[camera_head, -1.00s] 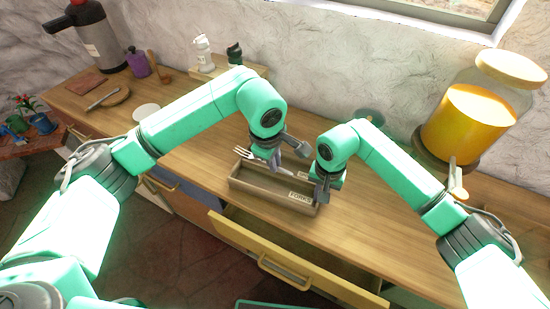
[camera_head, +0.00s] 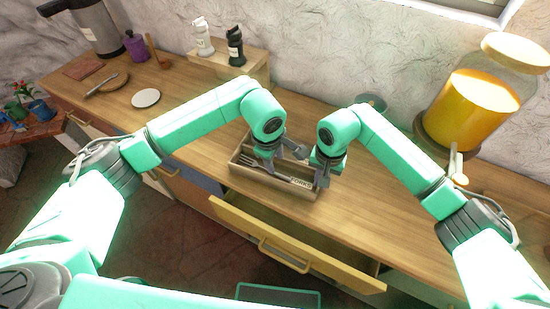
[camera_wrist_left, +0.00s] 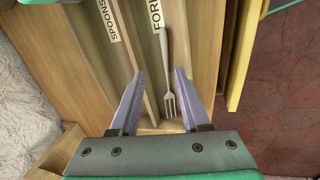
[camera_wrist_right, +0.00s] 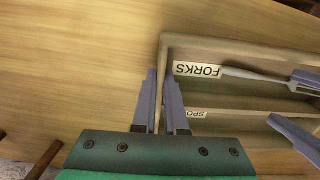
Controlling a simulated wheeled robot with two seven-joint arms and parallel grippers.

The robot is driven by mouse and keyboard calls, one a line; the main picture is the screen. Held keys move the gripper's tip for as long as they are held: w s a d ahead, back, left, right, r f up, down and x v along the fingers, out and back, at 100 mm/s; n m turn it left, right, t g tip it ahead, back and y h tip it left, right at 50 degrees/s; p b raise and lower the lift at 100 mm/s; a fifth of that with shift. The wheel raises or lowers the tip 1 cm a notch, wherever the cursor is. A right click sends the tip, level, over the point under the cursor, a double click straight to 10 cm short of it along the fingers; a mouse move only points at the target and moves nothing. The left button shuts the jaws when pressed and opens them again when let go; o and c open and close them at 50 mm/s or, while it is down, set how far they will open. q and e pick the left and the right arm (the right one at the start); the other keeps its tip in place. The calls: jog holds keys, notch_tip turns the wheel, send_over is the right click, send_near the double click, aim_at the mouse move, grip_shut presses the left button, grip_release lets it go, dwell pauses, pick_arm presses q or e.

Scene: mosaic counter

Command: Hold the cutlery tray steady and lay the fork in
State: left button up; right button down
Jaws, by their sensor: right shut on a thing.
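The wooden cutlery tray (camera_head: 236,177) stands on the counter. Labels mark its forks and spoons compartments. The silver fork (camera_wrist_left: 165,70) lies lengthwise in the forks compartment, and its handle shows beside the FORKS label in the right wrist view (camera_wrist_right: 255,75). My left gripper (camera_wrist_left: 152,76) is open over the tray, with one finger on each side of the fork and clear of it. My right gripper (camera_wrist_right: 161,78) is shut on the end wall of the tray (camera_wrist_right: 164,52). In the head view the left hand hides part of the fork (camera_head: 247,161).
An open yellow drawer (camera_head: 290,245) juts out below the tray. A big jar of orange liquid (camera_head: 470,110) stands at the right.

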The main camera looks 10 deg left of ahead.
pick_arm(q)
jog(key=v, duration=1.2)
pick_arm(e)
jog(key=c, duration=0.9)
grip_release()
jog(key=shift+r, duration=0.15)
notch_tip(320, 180, up, 12)
jog(key=shift+f, duration=0.1)
